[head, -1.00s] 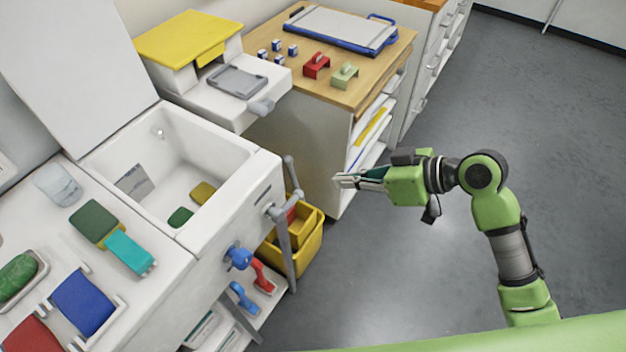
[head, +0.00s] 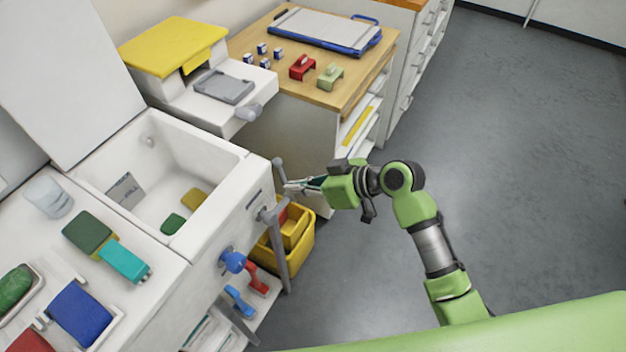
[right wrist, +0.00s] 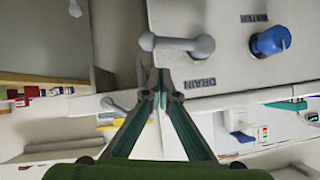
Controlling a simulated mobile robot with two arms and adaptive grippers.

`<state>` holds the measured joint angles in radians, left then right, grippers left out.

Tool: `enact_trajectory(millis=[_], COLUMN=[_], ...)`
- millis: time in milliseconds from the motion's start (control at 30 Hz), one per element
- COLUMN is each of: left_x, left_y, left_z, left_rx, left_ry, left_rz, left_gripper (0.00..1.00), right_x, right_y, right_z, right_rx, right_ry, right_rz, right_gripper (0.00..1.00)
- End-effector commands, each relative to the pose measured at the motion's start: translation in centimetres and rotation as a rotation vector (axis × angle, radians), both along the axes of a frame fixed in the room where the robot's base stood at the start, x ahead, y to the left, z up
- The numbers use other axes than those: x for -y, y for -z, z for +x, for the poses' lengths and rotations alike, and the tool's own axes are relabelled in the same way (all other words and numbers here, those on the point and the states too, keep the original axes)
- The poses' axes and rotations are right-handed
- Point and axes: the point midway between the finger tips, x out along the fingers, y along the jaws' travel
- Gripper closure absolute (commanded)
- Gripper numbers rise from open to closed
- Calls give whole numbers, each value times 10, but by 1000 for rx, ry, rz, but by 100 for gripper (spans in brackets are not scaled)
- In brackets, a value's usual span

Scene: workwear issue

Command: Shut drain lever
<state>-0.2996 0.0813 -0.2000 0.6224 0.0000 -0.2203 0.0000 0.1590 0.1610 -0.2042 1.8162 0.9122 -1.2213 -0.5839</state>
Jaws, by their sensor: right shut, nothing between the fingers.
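The grey drain lever (head: 279,166) is on the front of the white sink unit. It stands upward in the head view, its lower part overlapped by my right gripper. In the right wrist view the same lever (right wrist: 178,44) lies beside an upside-down DRAIN label (right wrist: 195,83). My right gripper (head: 289,186) is shut and empty, its tips close beside the lever. In the right wrist view the fingertips (right wrist: 161,88) are just below it; I cannot tell whether they touch. My left gripper is not in view.
A blue knob (head: 233,262) is on the same sink front. The sink basin (head: 150,190) holds a green and a yellow piece. A yellow bin (head: 303,248) stands below the lever. A wooden-topped cabinet (head: 352,88) is behind. The grey floor to the right is clear.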

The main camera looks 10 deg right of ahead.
Motion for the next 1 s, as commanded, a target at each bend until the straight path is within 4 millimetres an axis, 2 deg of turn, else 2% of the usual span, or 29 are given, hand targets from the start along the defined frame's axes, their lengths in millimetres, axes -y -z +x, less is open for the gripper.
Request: enact_trajectory(millis=[100, 300, 1000], left_x=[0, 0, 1], left_y=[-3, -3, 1], left_z=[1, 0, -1], left_rx=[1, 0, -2], left_ry=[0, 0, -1], left_rz=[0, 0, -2], left_gripper=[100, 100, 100], right_x=[-3, -6, -5], right_y=[17, 29, 34], right_z=[-2, -2, -1], right_rx=[-7, -3, -49], right_ry=[3, 3, 2], right_rz=[0, -1, 32], right_gripper=[100, 100, 100])
